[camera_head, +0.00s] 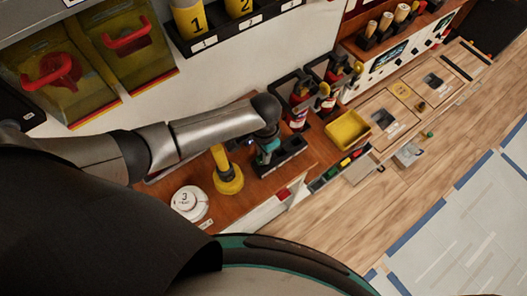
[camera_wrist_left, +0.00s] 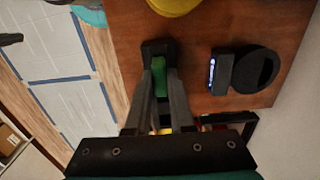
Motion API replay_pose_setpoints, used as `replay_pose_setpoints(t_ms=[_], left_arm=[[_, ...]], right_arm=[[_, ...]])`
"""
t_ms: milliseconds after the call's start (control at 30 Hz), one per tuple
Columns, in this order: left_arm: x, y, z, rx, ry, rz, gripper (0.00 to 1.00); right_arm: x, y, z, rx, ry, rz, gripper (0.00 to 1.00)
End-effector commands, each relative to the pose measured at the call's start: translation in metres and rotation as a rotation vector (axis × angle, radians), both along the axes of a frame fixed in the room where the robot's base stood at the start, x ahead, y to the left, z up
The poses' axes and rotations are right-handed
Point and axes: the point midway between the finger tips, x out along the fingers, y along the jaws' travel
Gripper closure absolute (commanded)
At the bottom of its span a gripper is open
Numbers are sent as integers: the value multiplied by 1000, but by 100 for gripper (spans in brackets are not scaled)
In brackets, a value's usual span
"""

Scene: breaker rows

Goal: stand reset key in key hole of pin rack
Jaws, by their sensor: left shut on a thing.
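My left gripper (camera_head: 267,150) is over the dark pin rack (camera_head: 290,161) on the wooden bench, seen in the head view. In the left wrist view the gripper (camera_wrist_left: 161,72) is shut on a green piece, which I take to be the reset key (camera_wrist_left: 159,78). The black end of the rack (camera_wrist_left: 157,47) shows just beyond the fingertips. The fingers hide the key's lower end and the key hole, so I cannot tell whether the key is in the hole. My right gripper is not in view.
A yellow round-based object (camera_head: 229,182) and a white round piece marked 3 (camera_head: 188,202) stand left of the rack. Red extinguisher-like bottles (camera_head: 298,118) and a yellow tray (camera_head: 347,130) are to its right. A black device with a ring (camera_wrist_left: 255,69) lies beside it.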

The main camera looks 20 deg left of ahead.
Motion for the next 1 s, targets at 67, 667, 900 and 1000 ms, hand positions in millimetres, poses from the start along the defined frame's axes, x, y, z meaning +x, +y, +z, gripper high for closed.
replay_pose_setpoints(t_ms=[67,667,900,1000], left_arm=[[0,0,-2,0,0,0,100],[0,0,-17,0,0,0,100],[0,0,-23,-1,-1,0,100],[0,0,-26,-1,-1,0,100]], right_arm=[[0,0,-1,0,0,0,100],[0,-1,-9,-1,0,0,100],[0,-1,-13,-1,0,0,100],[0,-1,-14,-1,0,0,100]])
